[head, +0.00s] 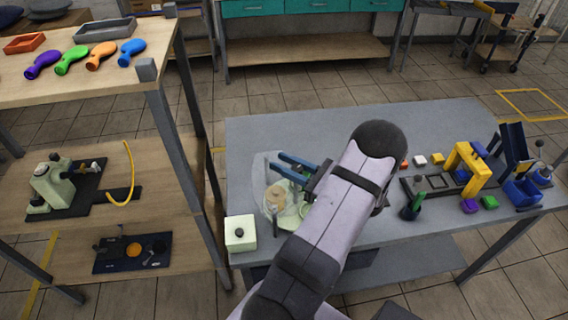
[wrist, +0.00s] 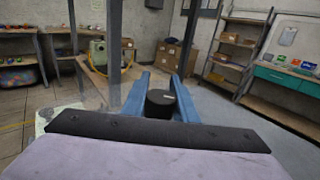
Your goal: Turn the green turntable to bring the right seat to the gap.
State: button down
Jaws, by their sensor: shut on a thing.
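The green turntable (head: 289,222) is on the grey table, mostly hidden behind my arm in the head view. A beige round piece (head: 277,194) and a clear, see-through guard (head: 262,172) show beside it. My gripper (head: 290,163), with two blue fingers, is above this station. In the wrist view my gripper (wrist: 160,100) is shut on a black round knob (wrist: 160,104), which stands between the fingers. The knob is hidden in the head view. I cannot make out the seats or the gap.
A cream box with a black button (head: 240,233) stands at the table's front left. A yellow press frame (head: 467,168), coloured blocks and a blue holder (head: 522,192) crowd the right side. The table's back strip is clear.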

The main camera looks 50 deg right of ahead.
jog(key=shift+s+d+m+g+h, duration=0.15)
jog(key=shift+d+m+h, duration=0.2)
jog(key=shift+m+h, duration=0.85)
jog(key=shift+w+d+m+g+h, duration=0.25)
jog(key=shift+m+h, duration=0.45)
jog(key=shift+h, duration=1)
jog(key=shift+s+d+m+h, duration=0.2)
jog(key=shift+m+h, duration=0.2)
jog(key=shift+h, duration=0.2)
jog(key=c, duration=1.4)
grip_release()
jog(key=shift+s+a, duration=0.1)
jog(key=shift+s, duration=0.3)
jog(key=b+v, duration=0.2)
jog(key=v, duration=0.4)
jog(key=shift+s, duration=0.25)
jog(key=shift+a, duration=0.1)
